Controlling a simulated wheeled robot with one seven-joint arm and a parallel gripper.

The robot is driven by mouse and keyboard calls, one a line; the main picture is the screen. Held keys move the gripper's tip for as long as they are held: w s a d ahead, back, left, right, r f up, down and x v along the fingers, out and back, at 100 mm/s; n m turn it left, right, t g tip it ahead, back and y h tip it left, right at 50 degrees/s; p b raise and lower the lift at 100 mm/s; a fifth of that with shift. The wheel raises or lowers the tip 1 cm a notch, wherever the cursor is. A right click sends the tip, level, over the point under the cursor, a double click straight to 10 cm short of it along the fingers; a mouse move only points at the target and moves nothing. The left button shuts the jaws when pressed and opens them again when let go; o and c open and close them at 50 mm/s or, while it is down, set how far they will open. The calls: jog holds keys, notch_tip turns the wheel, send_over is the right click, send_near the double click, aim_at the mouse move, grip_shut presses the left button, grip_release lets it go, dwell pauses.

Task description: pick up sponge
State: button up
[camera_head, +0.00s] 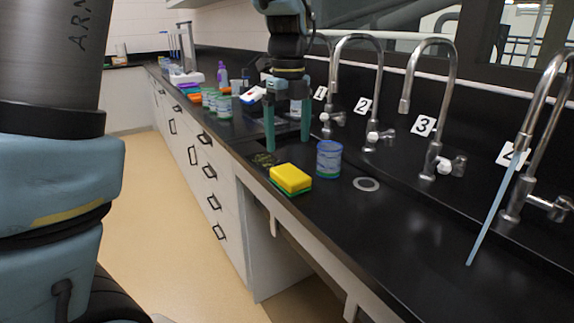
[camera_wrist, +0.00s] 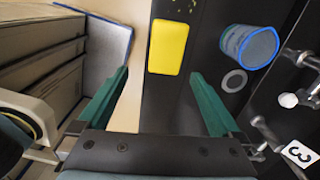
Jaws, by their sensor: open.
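The sponge (camera_head: 290,178), yellow on top with a green underside, lies flat on the black counter near its front edge. In the wrist view the sponge (camera_wrist: 168,47) shows as a yellow rectangle beyond the fingertips, between the lines of the two fingers. My gripper (camera_head: 288,146) points down with its two green fingers spread apart and empty. In the head view it appears above and behind the sponge, not touching it. The gripper's fingers also frame the lower part of the wrist view (camera_wrist: 158,75).
A blue-rimmed jar (camera_head: 328,159) stands close to the right of the sponge, with a grey ring (camera_head: 366,184) beside it. Numbered taps (camera_head: 440,110) line the back. A blue stick (camera_head: 496,210) leans at the right tap. Several jars (camera_head: 222,105) stand farther along the counter.

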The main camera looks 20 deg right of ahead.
send_over(292, 174)
jog(key=shift+m, duration=0.3)
notch_tip(292, 174, down, 5)
jog(key=shift+a+f+p, duration=0.1)
jog(key=shift+p, duration=0.25)
jog(key=shift+f+p, duration=0.7)
jog(key=shift+f, duration=2)
jog(key=shift+c, duration=0.4)
jog(key=c, duration=1.1)
notch_tip(292, 174, up, 10)
jog(key=shift+r+b, duration=0.1)
jog(key=shift+b, duration=0.65)
